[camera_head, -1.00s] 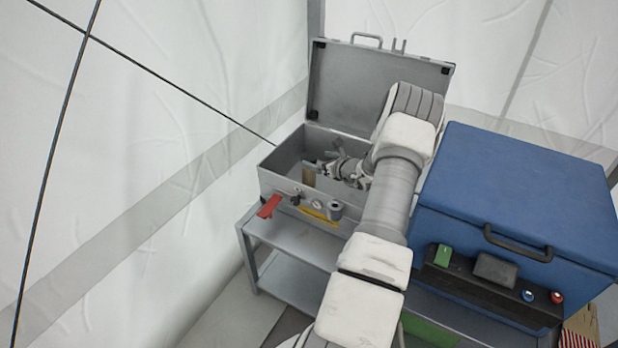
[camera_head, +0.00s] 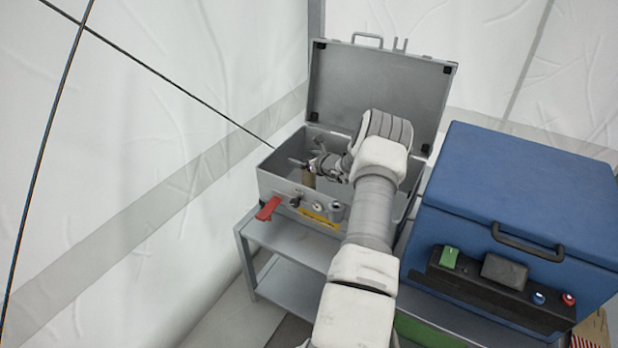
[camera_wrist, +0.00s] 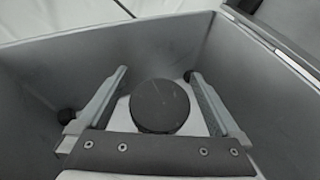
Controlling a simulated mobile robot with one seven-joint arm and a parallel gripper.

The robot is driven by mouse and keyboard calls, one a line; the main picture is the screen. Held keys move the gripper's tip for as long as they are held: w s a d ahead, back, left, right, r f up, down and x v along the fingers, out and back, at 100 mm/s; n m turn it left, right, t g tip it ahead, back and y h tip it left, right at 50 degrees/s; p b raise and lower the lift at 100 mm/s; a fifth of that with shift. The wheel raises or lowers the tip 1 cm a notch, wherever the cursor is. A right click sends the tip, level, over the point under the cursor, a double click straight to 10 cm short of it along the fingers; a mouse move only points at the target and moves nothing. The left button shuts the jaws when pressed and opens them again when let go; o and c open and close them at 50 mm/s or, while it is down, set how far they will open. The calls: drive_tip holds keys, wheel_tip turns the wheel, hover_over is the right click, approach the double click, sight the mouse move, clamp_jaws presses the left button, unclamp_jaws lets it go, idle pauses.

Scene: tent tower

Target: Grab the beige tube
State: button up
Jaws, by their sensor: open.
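The beige tube (camera_head: 308,179) stands in the open grey metal case (camera_head: 284,185), near its front left corner in the head view. My gripper (camera_head: 296,162) is inside the case opening, just above and beside the tube's top. In the wrist view my gripper (camera_wrist: 158,88) is open, with one finger on each side of a round dark disc (camera_wrist: 159,106). The disc looks like the tube's end. Gaps show between it and both fingers. The tube's side is hidden in the wrist view.
The case's raised lid (camera_head: 380,85) stands behind my arm. The case walls are close around my gripper. A red lever (camera_head: 268,208) and a gauge are on the case front. A blue box (camera_head: 520,190) with a handle stands close on the right. The case sits on a grey shelf (camera_head: 290,240).

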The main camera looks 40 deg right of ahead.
clamp_jaws()
idle(0.3)
drive_tip(key=shift+r, duration=0.1)
